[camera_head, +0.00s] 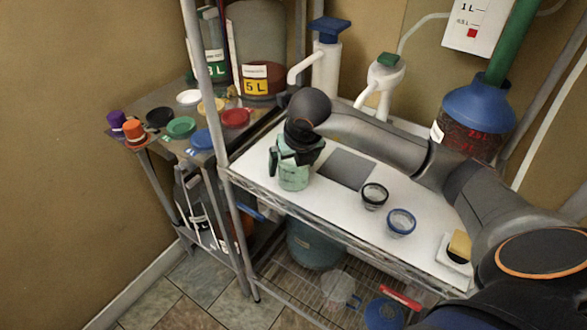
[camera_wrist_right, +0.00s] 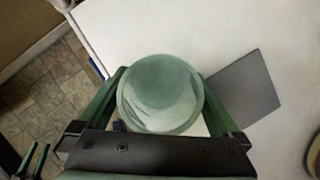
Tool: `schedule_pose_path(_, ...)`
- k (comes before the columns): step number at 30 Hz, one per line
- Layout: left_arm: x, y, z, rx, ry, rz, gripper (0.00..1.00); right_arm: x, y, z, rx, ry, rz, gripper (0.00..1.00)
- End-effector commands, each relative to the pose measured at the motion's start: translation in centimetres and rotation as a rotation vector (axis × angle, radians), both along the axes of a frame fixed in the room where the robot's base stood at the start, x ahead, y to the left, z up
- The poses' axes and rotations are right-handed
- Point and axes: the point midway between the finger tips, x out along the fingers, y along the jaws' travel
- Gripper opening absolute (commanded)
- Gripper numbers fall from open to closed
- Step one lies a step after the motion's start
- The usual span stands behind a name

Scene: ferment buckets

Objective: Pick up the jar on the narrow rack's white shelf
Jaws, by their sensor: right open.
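The jar (camera_head: 293,173) is a pale green, translucent vessel standing on the rack's white shelf (camera_head: 328,206), near the shelf's left end. My right gripper (camera_head: 291,158) is at the jar, coming down from above with its fingers apart. In the right wrist view, the jar's round body (camera_wrist_right: 160,94) lies between the two green fingers (camera_wrist_right: 162,100). I cannot tell whether either finger touches it. The gripper hides part of the jar's upper side in the head view. My left gripper is not seen in the head view.
A dark grey mat (camera_head: 346,168) lies right of the jar. Two small bowls, black-rimmed (camera_head: 374,196) and blue-rimmed (camera_head: 401,222), stand farther right. A rack post (camera_head: 203,75) rises at the left. A side table (camera_head: 164,146) holds coloured lids. Two green prongs (camera_wrist_right: 35,158) show, unidentified.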

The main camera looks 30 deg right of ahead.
Motion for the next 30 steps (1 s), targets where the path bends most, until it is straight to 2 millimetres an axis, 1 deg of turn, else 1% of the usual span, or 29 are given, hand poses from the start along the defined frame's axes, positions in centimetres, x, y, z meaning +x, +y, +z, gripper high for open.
schedule_pose_path(1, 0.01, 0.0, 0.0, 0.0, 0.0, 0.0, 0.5, 0.0, 0.01, 0.01, 0.0, 0.0, 0.0, 0.98)
schedule_pose_path(2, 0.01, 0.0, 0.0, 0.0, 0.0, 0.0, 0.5, -0.01, 0.01, 0.02, 0.0, 0.0, 0.0, 0.94)
schedule_pose_path(22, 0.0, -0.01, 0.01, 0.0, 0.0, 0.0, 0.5, 0.0, 0.0, 0.1, 0.0, -0.001, -0.001, 0.19)
schedule_pose_path(28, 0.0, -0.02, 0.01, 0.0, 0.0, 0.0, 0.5, 0.03, -0.01, 0.19, 0.001, -0.002, -0.001, 0.19)
schedule_pose_path(30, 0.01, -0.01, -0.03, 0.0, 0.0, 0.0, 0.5, 0.06, -0.01, 0.5, 0.001, -0.003, -0.001, 0.19)
